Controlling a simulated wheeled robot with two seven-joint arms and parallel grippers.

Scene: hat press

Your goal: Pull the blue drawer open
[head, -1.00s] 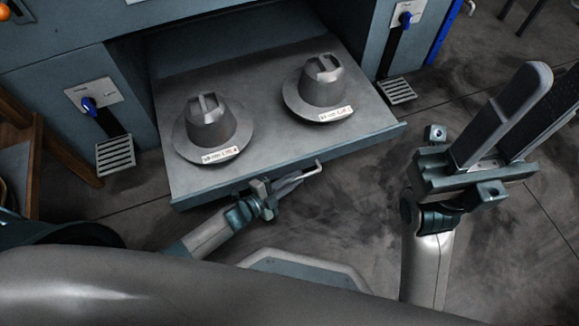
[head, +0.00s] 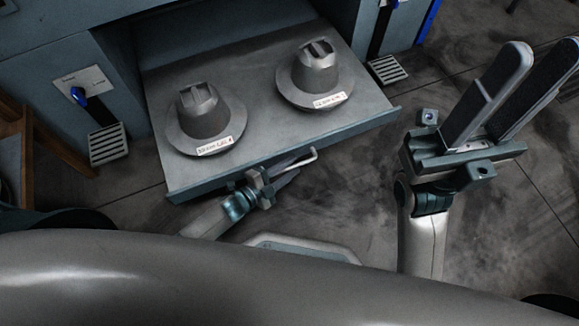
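The blue drawer (head: 290,151) stands far out of the blue-grey press cabinet, its grey top carrying two metal hat forms. A pale bar handle (head: 306,158) is on its front face. My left gripper (head: 284,177) is at this handle, its fingers appearing closed around the bar; the contact is partly hidden. My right gripper (head: 512,82) is raised to the right of the drawer, fingers wide apart and empty.
The left hat form (head: 204,115) and right hat form (head: 317,72) stand upright with labels on their brims. A blue knob (head: 78,94) and grilles (head: 108,144) flank the drawer. A wooden frame (head: 55,145) is at left. Dark floor is clear between drawer and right gripper.

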